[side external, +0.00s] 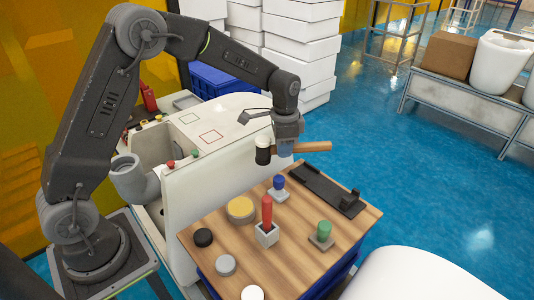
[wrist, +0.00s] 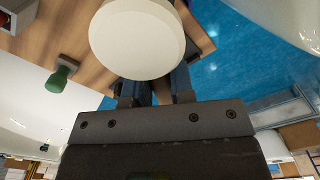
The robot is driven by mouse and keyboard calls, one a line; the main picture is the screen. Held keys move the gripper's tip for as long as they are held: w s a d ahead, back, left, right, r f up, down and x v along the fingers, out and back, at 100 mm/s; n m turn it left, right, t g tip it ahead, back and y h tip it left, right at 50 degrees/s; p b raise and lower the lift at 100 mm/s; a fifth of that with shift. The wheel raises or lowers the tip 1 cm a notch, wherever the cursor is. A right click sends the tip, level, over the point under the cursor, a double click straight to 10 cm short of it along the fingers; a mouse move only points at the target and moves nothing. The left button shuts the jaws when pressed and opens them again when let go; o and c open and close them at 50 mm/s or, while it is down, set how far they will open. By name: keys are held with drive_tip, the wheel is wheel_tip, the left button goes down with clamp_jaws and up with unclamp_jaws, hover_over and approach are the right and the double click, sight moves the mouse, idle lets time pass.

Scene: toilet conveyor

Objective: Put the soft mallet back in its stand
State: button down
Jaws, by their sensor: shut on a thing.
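The soft mallet has a head with a black part and a white face (side external: 263,152) and a wooden handle (side external: 314,147). My gripper (side external: 287,150) is shut on the mallet's handle near the head and holds it level above the back of the wooden table. In the wrist view, the round white face of the mallet (wrist: 137,38) hides most of the handle and the fingertips. A long black stand (side external: 322,190) with upright posts at its right end lies empty on the table's right side, below and right of my gripper.
A white toilet body (side external: 215,200) stands left of the table.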

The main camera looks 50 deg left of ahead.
drive_tip(key=w+d+r+m, duration=0.3)
drive_tip(key=w+d+m, duration=0.4)
drive_tip(key=m, duration=0.4)
drive_tip(key=shift+d, duration=0.5)
drive_tip(key=shift+f, duration=0.15)
drive_tip(key=shift+f, duration=1.95)
drive_tip(key=shift+f, duration=0.3)
drive_tip(key=shift+f, duration=2.55)
